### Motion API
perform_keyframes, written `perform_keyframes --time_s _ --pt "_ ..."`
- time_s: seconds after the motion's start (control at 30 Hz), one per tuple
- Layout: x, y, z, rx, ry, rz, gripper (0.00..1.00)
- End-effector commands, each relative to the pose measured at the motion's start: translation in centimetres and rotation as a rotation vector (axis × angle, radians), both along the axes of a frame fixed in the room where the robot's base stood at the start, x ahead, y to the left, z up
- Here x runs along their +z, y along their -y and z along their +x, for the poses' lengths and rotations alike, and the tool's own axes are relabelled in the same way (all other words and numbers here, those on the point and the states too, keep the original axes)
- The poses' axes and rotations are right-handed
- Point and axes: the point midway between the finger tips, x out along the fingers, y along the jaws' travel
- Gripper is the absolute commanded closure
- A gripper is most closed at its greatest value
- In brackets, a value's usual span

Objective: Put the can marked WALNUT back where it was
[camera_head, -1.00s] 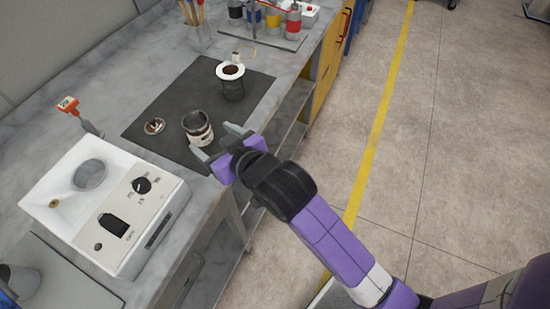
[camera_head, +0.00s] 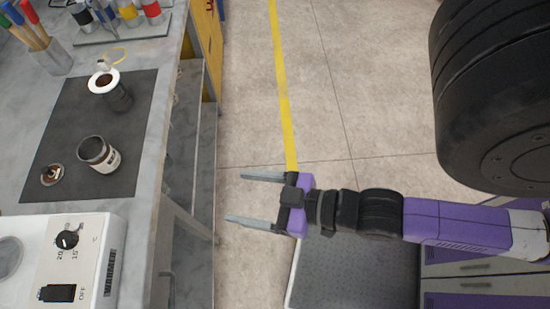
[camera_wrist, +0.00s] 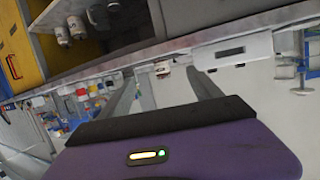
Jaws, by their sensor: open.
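An open can (camera_head: 93,151) with a dark inside and a pale label stands upright near the front edge of a dark mat (camera_head: 65,115) on the bench; its marking is too small to read. It seems to show in the wrist view (camera_wrist: 163,70) too. A round lid or dish (camera_head: 52,175) lies left of it. A dark mesh cup with a white, brown-centred top (camera_head: 104,82) stands behind it. My gripper (camera_head: 235,198) is open and empty, right of the bench over the floor, clear of the can. No can marked WALNUT is legible.
A white machine with a dial (camera_head: 85,260) stands at the bench's near end. A tray (camera_head: 122,28) with black, yellow and red cans is at the back, beside a brush cup (camera_head: 52,57). Open floor (camera_head: 330,100) lies right of the bench.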

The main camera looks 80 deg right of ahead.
Motion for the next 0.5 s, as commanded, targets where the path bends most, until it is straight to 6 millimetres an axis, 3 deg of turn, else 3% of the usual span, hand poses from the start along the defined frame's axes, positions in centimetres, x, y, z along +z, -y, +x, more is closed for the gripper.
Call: perform_keyframes --time_s 0.03,0.2,0.5 --pt "0.5 0.1 -1.8 0.002 -0.004 -0.003 0.26" --pt "2.4 0.6 -5.1 0.005 0.016 -0.011 0.26" --pt "3.4 0.7 -6.2 0.006 0.028 -0.016 0.26"
